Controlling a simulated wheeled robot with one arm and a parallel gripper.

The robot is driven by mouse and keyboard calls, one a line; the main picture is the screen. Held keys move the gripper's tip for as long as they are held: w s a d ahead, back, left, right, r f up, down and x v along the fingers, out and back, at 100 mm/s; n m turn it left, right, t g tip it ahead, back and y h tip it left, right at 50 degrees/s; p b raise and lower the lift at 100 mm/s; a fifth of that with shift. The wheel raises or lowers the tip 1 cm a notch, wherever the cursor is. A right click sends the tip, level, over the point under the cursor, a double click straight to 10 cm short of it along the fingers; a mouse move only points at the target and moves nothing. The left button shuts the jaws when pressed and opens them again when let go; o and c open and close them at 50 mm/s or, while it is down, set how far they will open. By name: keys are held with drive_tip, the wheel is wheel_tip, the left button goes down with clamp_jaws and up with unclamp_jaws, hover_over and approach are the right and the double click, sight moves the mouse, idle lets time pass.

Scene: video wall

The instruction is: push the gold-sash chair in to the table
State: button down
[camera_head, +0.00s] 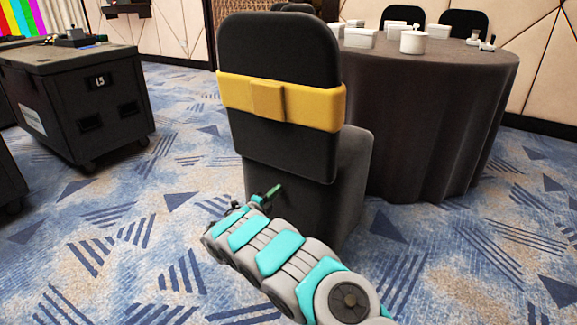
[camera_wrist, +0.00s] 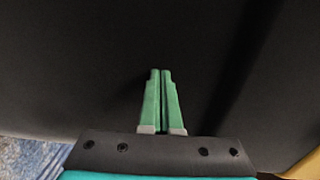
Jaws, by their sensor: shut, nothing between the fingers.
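The gold-sash chair (camera_head: 281,50) is black with a gold band (camera_head: 240,92) around its back, and its back faces me. It stands in front of the round table (camera_head: 432,120), which has a dark cloth to the floor. My gripper (camera_head: 274,191) is low behind the chair, its green fingers pointing at the chair's lower back. In the wrist view my gripper (camera_wrist: 161,75) is shut and empty, with the dark chair surface (camera_wrist: 80,60) filling most of the picture. I cannot tell whether the fingertips touch it. A bit of gold shows at the lower right corner.
White boxes (camera_head: 360,38) and a white pot (camera_head: 414,42) stand on the table. Other black chairs (camera_head: 463,23) are at its far side. A black wheeled case (camera_head: 80,110) stands at the left. Blue patterned carpet (camera_head: 185,190) lies open between the case and the chair.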

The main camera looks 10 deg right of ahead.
drive_tip(key=shift+b+x, duration=0.55)
drive_tip(key=shift+x, duration=4.95)
drive_tip(key=p+v, duration=0.2)
drive_tip(key=v, duration=0.8)
drive_tip(key=shift+s+a, duration=0.1)
